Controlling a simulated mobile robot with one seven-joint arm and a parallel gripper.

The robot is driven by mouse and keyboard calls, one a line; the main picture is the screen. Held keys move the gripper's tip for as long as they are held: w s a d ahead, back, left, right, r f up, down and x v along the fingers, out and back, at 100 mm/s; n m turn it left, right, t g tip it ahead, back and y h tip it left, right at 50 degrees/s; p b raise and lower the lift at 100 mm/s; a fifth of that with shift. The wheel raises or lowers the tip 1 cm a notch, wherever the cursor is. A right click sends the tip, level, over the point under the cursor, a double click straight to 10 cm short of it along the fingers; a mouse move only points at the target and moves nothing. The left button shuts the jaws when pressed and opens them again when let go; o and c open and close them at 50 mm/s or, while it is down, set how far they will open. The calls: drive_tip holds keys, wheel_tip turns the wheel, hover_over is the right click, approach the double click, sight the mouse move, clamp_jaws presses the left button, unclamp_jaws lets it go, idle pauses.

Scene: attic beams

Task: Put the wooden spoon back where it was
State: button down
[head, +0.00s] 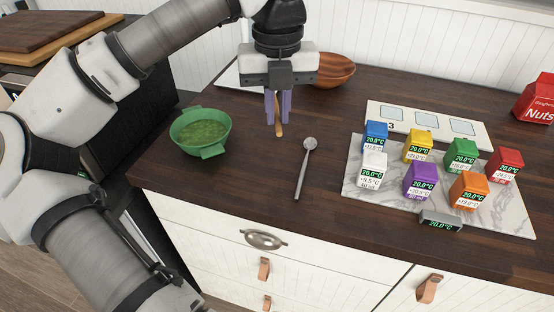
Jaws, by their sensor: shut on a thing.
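The wooden spoon (279,129) is between the fingers of my gripper (278,107), at the back middle of the dark wooden counter (260,190). My gripper points down and is shut on the spoon. A short tan length of it shows below the fingertips; the rest is hidden by the gripper. I cannot tell whether its lower end touches the counter.
A green bowl of green contents (201,132) stands left of the gripper. A metal spoon-like tool (304,169) lies to the right. A wooden bowl (334,70) and a white board (232,77) are behind. Several coloured cubes stand on a marble slab (391,195) at right.

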drive_tip(key=p, duration=0.2)
approach(278, 179)
wheel_tip(278, 179, down, 5)
drive_tip(key=shift+f, duration=0.55)
drive_tip(key=shift+f+b, duration=0.25)
drive_tip(key=shift+b, duration=0.2)
drive_tip(key=c, duration=1.5)
unclamp_jaws()
drive_tip(key=shift+r, duration=0.1)
wheel_tip(278, 179, up, 12)
drive_tip(key=shift+r+b, duration=0.15)
drive_tip(key=shift+b, duration=0.35)
